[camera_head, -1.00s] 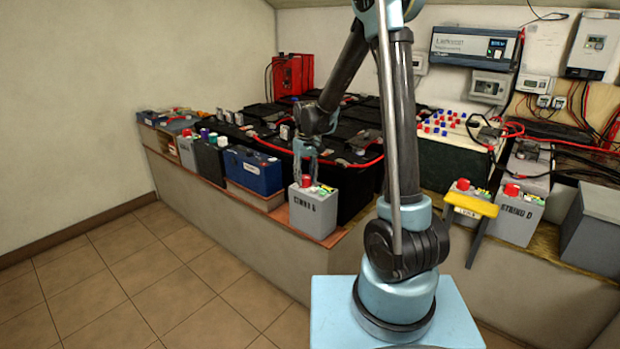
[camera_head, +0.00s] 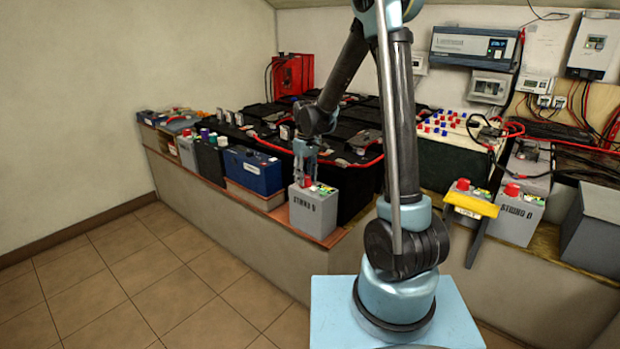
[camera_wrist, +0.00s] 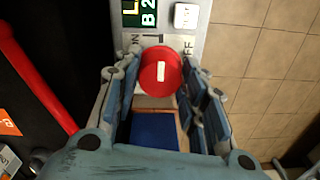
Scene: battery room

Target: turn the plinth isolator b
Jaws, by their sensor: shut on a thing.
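The plinth isolator b is a grey box (camera_head: 313,212) with black stencilled lettering, near the plinth's front edge. Its red round knob (camera_wrist: 161,71) has a short white bar, which runs up and down in the wrist view. ON is marked to the knob's left and OFF to its right. A green label with "B 2" (camera_wrist: 147,14) shows above it. My gripper (camera_head: 307,178) reaches down from above and is shut on the red knob, with its blue fingers on both sides of it. The fingers hide part of the box top.
A blue battery (camera_head: 252,171) and other batteries stand to the left on the plinth. Black batteries with red cables (camera_head: 352,158) lie behind. Two similar grey boxes with red knobs (camera_head: 511,190) stand at the right, with a yellow bar by one. The tiled floor (camera_head: 170,285) in front is clear.

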